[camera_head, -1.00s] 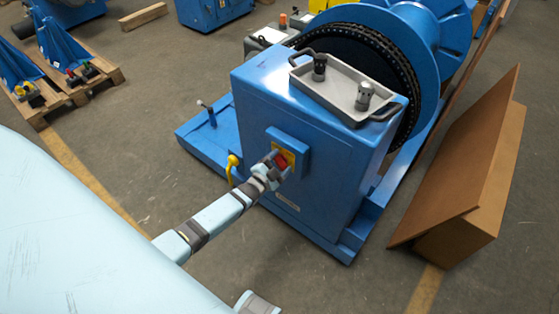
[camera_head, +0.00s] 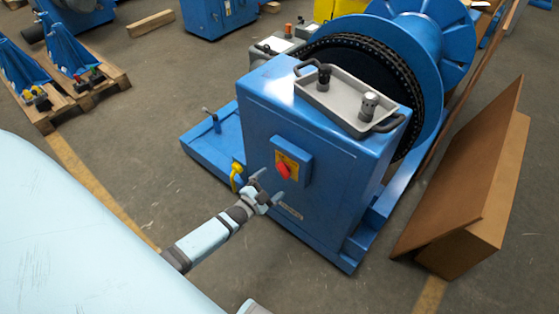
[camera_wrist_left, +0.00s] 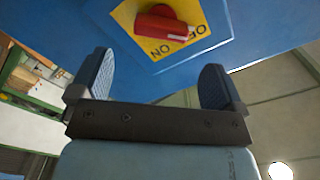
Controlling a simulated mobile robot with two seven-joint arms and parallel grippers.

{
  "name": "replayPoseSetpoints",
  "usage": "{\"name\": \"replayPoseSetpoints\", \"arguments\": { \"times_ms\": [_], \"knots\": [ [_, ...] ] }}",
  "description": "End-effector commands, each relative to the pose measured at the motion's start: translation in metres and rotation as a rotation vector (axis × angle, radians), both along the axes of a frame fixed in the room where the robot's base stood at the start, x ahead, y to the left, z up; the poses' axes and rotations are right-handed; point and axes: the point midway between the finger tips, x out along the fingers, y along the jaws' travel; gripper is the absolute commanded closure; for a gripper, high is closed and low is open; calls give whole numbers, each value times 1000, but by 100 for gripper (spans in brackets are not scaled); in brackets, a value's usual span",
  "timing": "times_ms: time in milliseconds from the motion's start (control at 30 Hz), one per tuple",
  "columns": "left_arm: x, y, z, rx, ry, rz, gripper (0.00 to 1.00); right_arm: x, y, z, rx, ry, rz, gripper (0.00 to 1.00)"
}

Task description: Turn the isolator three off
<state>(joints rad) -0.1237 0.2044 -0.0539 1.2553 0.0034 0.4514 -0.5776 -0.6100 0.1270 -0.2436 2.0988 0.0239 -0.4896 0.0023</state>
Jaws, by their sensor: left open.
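The isolator is a red rotary knob (camera_head: 284,171) on a yellow plate (camera_head: 290,160), set in a blue housing on the front of a blue cabinet. In the left wrist view the red knob (camera_wrist_left: 160,24) lies crosswise, its white-marked end by the right label, which looks like OFF upside down. The other label reads ON upside down. The isolator's number cannot be read. My left gripper (camera_head: 264,187) is open and empty, just in front of and below the knob, apart from it. Its two fingers (camera_wrist_left: 158,72) stand wide apart in the wrist view. My right gripper does not show.
A yellow hooked part (camera_head: 236,176) is left of my gripper. A large blue drum (camera_head: 425,45) stands behind. Brown boards (camera_head: 470,190) lean at the right. Floor in front is clear.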

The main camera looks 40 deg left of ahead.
Motion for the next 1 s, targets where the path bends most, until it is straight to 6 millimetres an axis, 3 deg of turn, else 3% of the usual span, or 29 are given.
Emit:
{"name": "replayPoseSetpoints", "arguments": {
  "times_ms": [33,200,400,1000],
  "knots": [
    [-14,1,0,0,3,0,5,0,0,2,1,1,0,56],
    [-45,4,1,-1,2,1,5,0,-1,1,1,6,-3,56],
    [-65,5,0,-1,0,0,5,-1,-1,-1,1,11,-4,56],
    [-68,5,0,-1,-1,1,5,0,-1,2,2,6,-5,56]
  ]
}}
